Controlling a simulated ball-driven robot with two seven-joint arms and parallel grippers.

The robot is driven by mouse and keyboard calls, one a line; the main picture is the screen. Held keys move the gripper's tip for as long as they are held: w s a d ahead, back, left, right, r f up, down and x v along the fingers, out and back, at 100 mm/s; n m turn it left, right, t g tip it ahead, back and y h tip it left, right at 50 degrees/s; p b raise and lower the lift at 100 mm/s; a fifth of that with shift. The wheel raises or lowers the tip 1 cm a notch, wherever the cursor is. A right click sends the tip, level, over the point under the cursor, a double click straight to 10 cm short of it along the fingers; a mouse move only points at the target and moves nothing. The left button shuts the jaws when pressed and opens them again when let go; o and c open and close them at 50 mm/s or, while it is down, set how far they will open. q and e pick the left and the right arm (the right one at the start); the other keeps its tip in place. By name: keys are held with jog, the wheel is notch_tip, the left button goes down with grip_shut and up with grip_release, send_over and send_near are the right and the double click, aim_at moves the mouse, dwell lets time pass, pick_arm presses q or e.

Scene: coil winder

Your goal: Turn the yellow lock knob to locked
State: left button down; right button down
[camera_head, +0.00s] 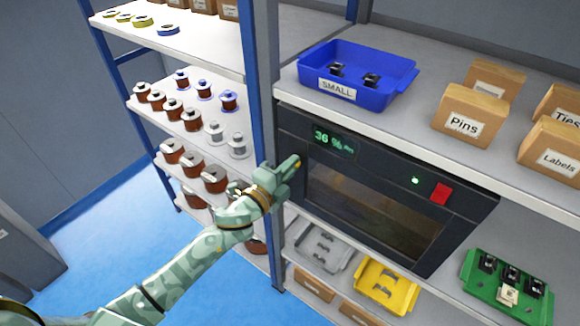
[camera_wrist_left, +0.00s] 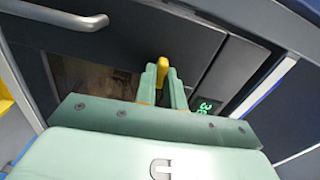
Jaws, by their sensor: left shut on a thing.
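The yellow lock knob (camera_wrist_left: 162,68) is on the front of a dark cabinet (camera_head: 380,200) with a glass window and a green display reading 36 %. My left gripper (camera_wrist_left: 163,84) is shut on the knob, with one finger on each side of it in the left wrist view. In the head view my left gripper (camera_head: 285,173) reaches the left side of the cabinet front, and a bit of yellow shows at its fingertips. The knob's marking is hidden, so I cannot tell its lock setting. My right gripper is not in view.
A red switch (camera_head: 441,194) and a small green light (camera_head: 415,180) are on the cabinet front. A blue rack post (camera_head: 262,120) stands close left of my left gripper. Shelves of spools, a blue SMALL bin (camera_head: 400,95) and labelled boxes surround the cabinet.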

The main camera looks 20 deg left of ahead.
pick_arm(q)
jog(key=shift+m, duration=0.5)
jog(key=c, duration=1.5)
grip_release()
jog(key=b+v, duration=0.1)
jog(key=v, duration=1.5)
jog(key=shift+s+b, duration=0.2)
jog(key=shift+b, duration=0.2)
